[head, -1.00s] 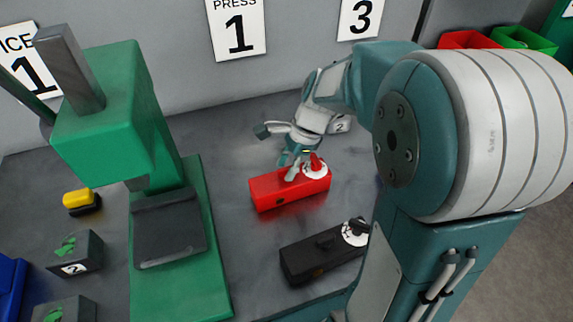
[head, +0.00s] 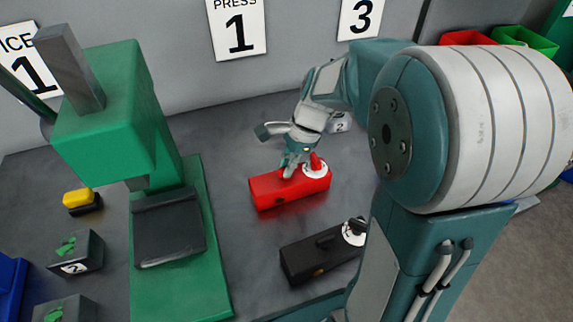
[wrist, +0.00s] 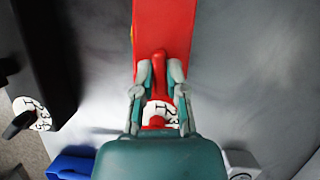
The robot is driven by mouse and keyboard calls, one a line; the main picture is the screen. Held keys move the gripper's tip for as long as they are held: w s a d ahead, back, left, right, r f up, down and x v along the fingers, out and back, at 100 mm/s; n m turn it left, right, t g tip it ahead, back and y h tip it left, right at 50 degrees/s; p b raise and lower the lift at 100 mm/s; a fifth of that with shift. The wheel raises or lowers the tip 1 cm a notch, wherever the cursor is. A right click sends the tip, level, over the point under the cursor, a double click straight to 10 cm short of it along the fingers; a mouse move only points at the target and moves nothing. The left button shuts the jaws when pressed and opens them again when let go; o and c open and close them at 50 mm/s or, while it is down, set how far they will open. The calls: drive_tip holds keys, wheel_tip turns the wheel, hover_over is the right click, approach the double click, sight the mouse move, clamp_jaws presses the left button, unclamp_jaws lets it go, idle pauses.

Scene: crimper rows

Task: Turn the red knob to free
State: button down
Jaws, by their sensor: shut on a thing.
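A red box (head: 264,192) lies on the grey bench, with a white dial (head: 322,173) and red knob (head: 315,160) at its right end. In the wrist view the box (wrist: 163,15) runs upward. My gripper (head: 289,172) is down on the box, left of the knob. In the wrist view my gripper (wrist: 159,76) is shut on a raised red bar (wrist: 158,62) on top of the box. The knob (wrist: 154,122) and dial (wrist: 171,110) show behind the fingertips, partly hidden by my wrist; the knob's setting cannot be read.
A black box (head: 300,262) with its own dial stands in front, close to my arm.

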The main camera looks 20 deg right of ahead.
drive_tip(key=n+g, duration=0.1)
drive_tip(key=n, duration=0.3)
drive_tip(key=shift+g, duration=0.3)
drive_tip(key=n, duration=0.2)
drive_tip(key=n+g+h, duration=0.1)
drive_tip(key=n, duration=0.2)
drive_tip(key=shift+w+a+h, duration=0.1)
drive_tip(key=shift+h, duration=0.2)
drive_tip(key=n, duration=0.2)
drive_tip(key=n+g+h, duration=0.1)
drive_tip(key=n, duration=0.1)
drive_tip(key=shift+h, duration=0.3)
drive_tip(key=shift+n+h, duration=0.6)
drive_tip(key=shift+n, duration=1.2)
drive_tip(key=c, duration=0.7)
unclamp_jaws()
